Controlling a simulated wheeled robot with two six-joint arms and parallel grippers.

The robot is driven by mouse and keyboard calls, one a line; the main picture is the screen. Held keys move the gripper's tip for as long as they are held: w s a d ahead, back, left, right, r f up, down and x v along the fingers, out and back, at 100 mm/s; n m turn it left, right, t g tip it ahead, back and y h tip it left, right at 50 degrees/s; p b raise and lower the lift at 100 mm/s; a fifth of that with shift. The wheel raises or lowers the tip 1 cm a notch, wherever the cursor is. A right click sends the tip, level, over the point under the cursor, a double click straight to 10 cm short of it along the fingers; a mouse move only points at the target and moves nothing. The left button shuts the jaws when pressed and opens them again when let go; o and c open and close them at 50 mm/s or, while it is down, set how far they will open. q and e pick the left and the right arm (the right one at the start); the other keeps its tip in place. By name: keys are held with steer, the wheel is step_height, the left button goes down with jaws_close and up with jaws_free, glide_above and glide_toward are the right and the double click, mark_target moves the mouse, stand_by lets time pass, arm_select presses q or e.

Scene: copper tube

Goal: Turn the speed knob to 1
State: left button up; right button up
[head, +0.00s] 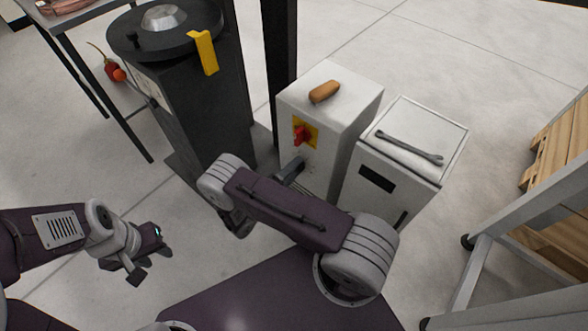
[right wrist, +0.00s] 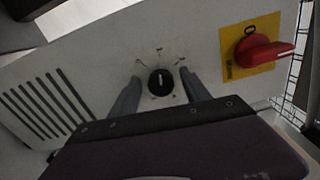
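The speed knob (right wrist: 160,82) is a small round black dial with a white pointer line on a white panel. Its pointer stands nearly upright in the right wrist view. Small marks surround it, too small to read. My right gripper (right wrist: 160,88) is open, with one grey finger on each side of the knob and a gap showing on both sides. In the head view my right gripper (head: 291,171) is at the front of the white control cabinet (head: 345,105), and the knob cannot be made out there. My left gripper (head: 152,264) is open and empty, away over the floor.
A red rotary switch (right wrist: 262,52) on a yellow plate sits right of the knob. Vent slots (right wrist: 45,105) are at the left. A brown-handled object (head: 324,91) lies on the cabinet. A wrench (head: 408,148) lies on the neighbouring white box. A dark machine (head: 190,110) stands left.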

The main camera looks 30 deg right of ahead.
steer(key=p+v, duration=0.2)
steer(key=v, duration=0.7)
